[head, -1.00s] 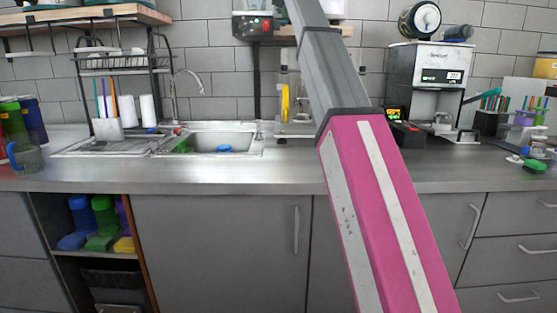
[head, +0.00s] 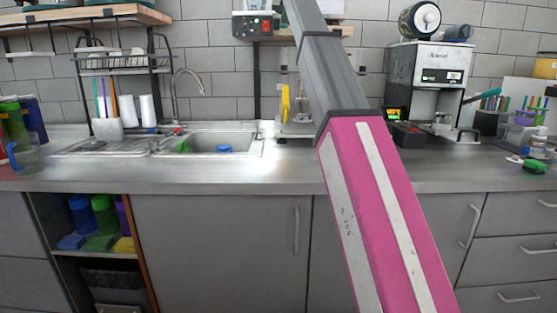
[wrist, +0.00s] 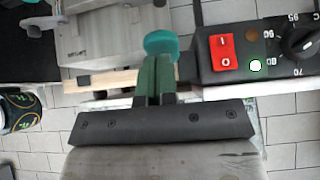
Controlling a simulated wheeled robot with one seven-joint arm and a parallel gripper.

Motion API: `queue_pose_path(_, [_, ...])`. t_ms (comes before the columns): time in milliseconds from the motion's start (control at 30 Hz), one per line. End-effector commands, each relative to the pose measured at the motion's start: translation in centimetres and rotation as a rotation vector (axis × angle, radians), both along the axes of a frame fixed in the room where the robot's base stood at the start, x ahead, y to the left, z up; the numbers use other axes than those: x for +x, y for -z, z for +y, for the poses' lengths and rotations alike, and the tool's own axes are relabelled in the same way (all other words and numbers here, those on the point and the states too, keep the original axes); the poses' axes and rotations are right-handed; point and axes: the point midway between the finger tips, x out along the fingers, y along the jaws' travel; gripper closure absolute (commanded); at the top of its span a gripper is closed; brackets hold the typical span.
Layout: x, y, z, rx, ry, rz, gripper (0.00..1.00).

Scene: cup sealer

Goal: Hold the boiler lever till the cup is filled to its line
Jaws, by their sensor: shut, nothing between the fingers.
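The boiler (head: 241,27) hangs high at the top middle of the head view, with a red switch and a lit panel. The wrist view shows its dark control panel (wrist: 203,62), a red switch (wrist: 222,52), a lit green lamp and a dial. A teal rounded knob (wrist: 160,43), apparently the boiler lever's end, lies at my fingertips. My gripper (wrist: 154,72) is shut and empty, with its green fingers together at the knob, seemingly touching it. My gripper is hidden in the head view. I cannot make out the cup or its fill line.
My arm crosses the middle of the head view and hides part of the counter (head: 230,178). A sink (head: 240,140) and dish rack (head: 125,62) are left, a coffee machine (head: 415,75) right. A dark patterned canister (wrist: 18,112) shows at the wrist view's left edge.

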Motion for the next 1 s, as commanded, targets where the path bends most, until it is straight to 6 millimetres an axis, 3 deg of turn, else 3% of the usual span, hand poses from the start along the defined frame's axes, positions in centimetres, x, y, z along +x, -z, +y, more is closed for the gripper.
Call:
queue_pose_path(467, [0.0, -0.2, 0.0, 0.000, 0.000, 0.001, 1.00])
queue_pose_path(1000, [0.1, -6.4, 0.0, 0.000, 0.000, 0.000, 1.00])
